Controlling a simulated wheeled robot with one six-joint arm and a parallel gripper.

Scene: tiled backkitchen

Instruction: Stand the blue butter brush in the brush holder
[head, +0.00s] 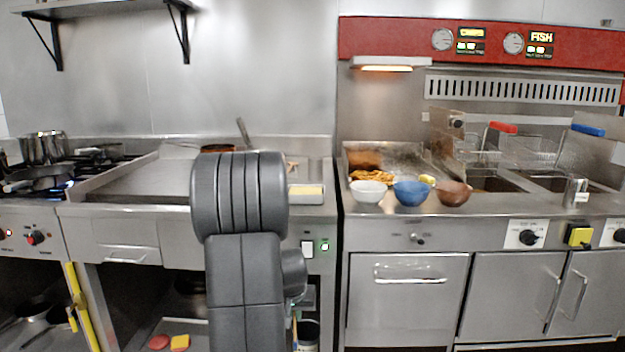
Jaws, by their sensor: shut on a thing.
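My grey arm fills the middle of the head view, and my gripper is hidden behind it, so its fingers do not show. A thin upright strip with some blue and yellow, possibly the blue butter brush (295,331), shows just right of my arm at the bottom. Beside it is a small round dark-and-white container (309,336), which may be the brush holder. Both are partly hidden, and I cannot tell whether the strip is in, behind or in front of the container.
A griddle (135,176) and a burner hob (60,175) are at the left. White (369,193), blue (411,195) and brown (454,195) bowls line the right counter's front. A low shelf holds a tray (195,328) with red and yellow pieces.

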